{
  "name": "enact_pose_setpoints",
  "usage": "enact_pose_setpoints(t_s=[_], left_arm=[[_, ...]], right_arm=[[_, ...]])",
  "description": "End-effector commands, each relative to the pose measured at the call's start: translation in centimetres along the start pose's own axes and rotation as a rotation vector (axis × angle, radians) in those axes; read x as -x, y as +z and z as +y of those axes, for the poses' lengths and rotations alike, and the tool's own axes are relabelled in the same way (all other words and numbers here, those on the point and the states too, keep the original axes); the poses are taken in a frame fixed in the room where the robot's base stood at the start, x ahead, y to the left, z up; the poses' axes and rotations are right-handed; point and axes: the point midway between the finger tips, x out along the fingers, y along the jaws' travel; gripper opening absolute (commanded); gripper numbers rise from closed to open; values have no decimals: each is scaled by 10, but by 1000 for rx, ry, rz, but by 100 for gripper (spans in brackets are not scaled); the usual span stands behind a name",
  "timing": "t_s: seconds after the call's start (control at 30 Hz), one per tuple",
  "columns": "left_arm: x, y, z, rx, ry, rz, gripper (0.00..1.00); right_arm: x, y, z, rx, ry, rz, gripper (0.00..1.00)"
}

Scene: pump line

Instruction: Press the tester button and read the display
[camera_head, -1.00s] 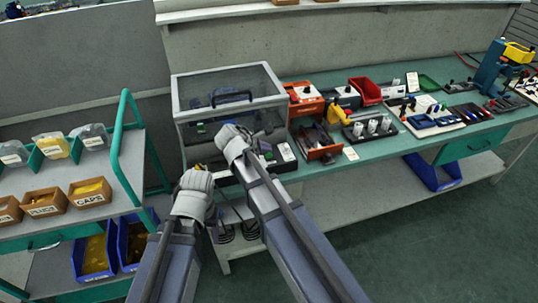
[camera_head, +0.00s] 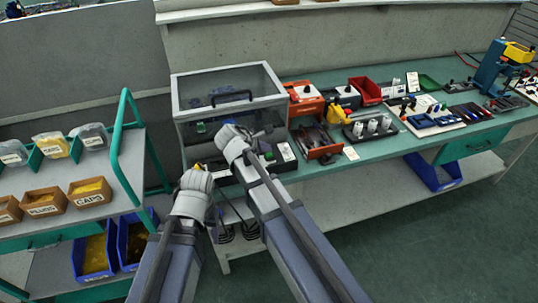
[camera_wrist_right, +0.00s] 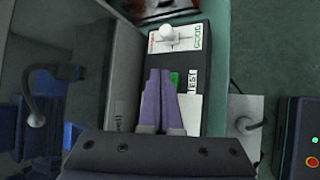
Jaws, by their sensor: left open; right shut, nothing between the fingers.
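The tester is a dark box with a pale top panel; it shows in the right wrist view (camera_wrist_right: 213,60) and beside the clear-lidded case in the head view (camera_head: 285,151). A green patch (camera_wrist_right: 174,78), seemingly its button, lies beside a TEST label. A white knob-like part (camera_wrist_right: 168,33) sits near a GOOD label. My right gripper (camera_wrist_right: 160,71) is shut and empty, its fingertips over the tester beside the green patch; I cannot tell whether they touch. The fingers hide part of the top, and I cannot make out a display reading. My left gripper (camera_head: 197,168) is open, left of the tester.
The clear-lidded case (camera_head: 232,98) stands directly behind the tester. An orange tray (camera_head: 318,143) and a black holder with white parts (camera_head: 368,128) stand to the right. A cart with labelled bins (camera_head: 88,192) is at the left. The floor at right is clear.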

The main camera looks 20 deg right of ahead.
Motion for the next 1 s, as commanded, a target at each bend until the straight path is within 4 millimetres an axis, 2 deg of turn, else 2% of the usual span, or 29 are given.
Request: enact_pose_setpoints(t_s=[0.17, 1.0], left_arm=[[-7, 0, 1, 0, 0, 0, 64], [-12, -1, 1, 0, 0, 0, 64]], right_arm=[[-5, -4, -4, 0, 0, 0, 0], [-8, -6, -6, 0, 0, 0, 0]])
